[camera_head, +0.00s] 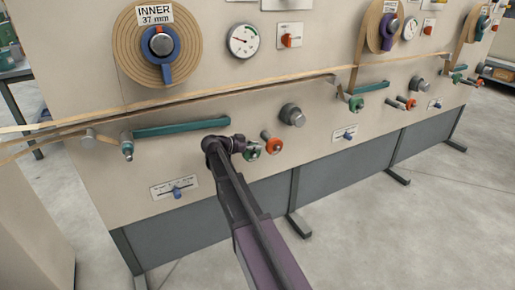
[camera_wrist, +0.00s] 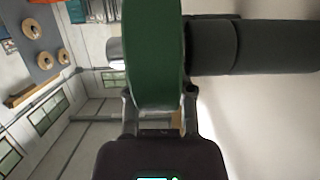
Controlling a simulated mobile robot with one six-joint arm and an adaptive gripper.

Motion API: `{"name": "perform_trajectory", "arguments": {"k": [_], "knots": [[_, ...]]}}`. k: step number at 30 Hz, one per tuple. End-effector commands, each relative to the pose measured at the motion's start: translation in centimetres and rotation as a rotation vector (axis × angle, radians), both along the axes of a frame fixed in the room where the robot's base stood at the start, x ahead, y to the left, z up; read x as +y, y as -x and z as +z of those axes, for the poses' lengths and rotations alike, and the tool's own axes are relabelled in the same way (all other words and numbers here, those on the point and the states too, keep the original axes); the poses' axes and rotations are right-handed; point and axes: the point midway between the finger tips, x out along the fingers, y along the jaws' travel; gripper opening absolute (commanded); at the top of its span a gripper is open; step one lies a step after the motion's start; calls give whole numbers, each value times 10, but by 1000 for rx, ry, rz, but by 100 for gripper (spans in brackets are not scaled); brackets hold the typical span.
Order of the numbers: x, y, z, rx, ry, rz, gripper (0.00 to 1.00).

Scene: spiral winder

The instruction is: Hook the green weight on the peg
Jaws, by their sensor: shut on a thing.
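The green weight (camera_wrist: 155,50) is a thick disc between the two fingers of my gripper (camera_wrist: 160,98) in the wrist view. My gripper is shut on it. In the head view the green weight (camera_head: 252,152) shows small at the end of my gripper (camera_head: 243,147), close to the panel. A dark grey cylinder (camera_wrist: 255,45) runs from the disc's right side in the wrist view. I cannot tell whether it passes through the disc or lies behind it. At the left end of the teal lever (camera_head: 180,128) is a small peg (camera_head: 127,150).
An orange weight (camera_head: 272,146) sits just right of my gripper. A grey knob (camera_head: 292,115) sticks out above it. Tape (camera_head: 200,95) runs across above the lever. The floor (camera_head: 400,235) in front is clear.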

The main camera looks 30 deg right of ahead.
Motion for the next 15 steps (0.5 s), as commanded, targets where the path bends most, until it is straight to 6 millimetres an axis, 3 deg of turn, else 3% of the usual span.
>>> {"name": "perform_trajectory", "arguments": {"k": [15], "knots": [[0, -6, -3, 0, 1, 0, 0]]}}
